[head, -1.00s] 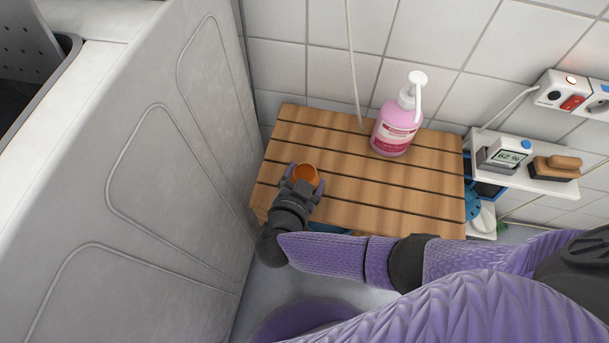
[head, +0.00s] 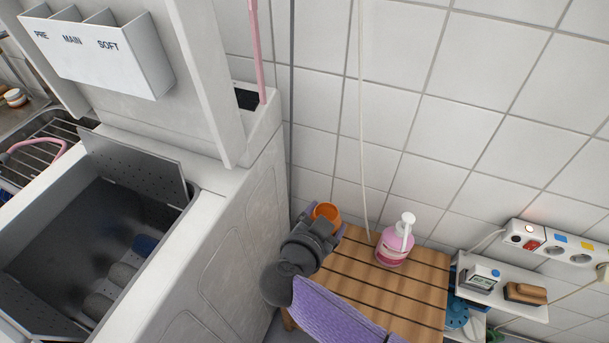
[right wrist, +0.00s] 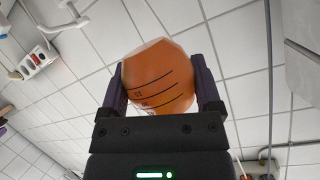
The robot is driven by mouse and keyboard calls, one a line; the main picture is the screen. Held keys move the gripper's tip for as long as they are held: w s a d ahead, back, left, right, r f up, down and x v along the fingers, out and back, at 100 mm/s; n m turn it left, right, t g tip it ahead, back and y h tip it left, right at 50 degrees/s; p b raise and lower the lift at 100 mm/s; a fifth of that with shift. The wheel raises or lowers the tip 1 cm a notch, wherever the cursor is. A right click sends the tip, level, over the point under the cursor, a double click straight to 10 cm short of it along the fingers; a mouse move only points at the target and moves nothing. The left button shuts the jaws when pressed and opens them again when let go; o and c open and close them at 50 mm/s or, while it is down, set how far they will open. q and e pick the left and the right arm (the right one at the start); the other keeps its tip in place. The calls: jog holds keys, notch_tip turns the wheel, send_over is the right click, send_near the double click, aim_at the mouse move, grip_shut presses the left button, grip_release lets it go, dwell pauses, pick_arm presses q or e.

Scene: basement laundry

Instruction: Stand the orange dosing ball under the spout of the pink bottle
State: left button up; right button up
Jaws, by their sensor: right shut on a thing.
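The orange dosing ball (head: 327,212) is held in my right gripper (head: 322,220), raised near the left back part of the slatted wooden top. In the right wrist view the ball (right wrist: 160,80) sits between both fingers, with dark marking lines on its side. The pink bottle (head: 392,250) with a white pump and spout (head: 406,228) stands upright on the slatted top, to the right of the ball and apart from it. My left gripper is not in view.
The slatted wooden top (head: 370,300) has free room around the bottle. A white washing machine (head: 235,220) with an open lid and drum stands on the left. A pale cord (head: 362,120) hangs behind the top. A wall shelf (head: 510,298) and socket strip (head: 560,245) are at right.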

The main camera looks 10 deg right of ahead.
jog(key=shift+n+y, duration=0.3)
jog(key=shift+y, duration=0.1)
jog(key=r, duration=0.3)
jog(key=s+r+p, duration=0.1)
jog(key=r, duration=0.2)
jog(key=s+r+p, duration=0.1)
jog(key=r, duration=0.2)
jog(key=shift+a+r, duration=0.2)
jog(key=shift+r, duration=0.1)
jog(key=s+d+r+p, duration=0.1)
jog(key=s+r, duration=0.1)
jog(key=r, duration=0.3)
jog(key=s+d+r+n+t+y+p, duration=0.1)
jog(key=s+r, duration=0.2)
jog(key=r, duration=0.3)
jog(key=shift+s+d+r+p, duration=0.2)
jog(key=shift+s+d+p, duration=0.1)
jog(key=shift+d, duration=0.05)
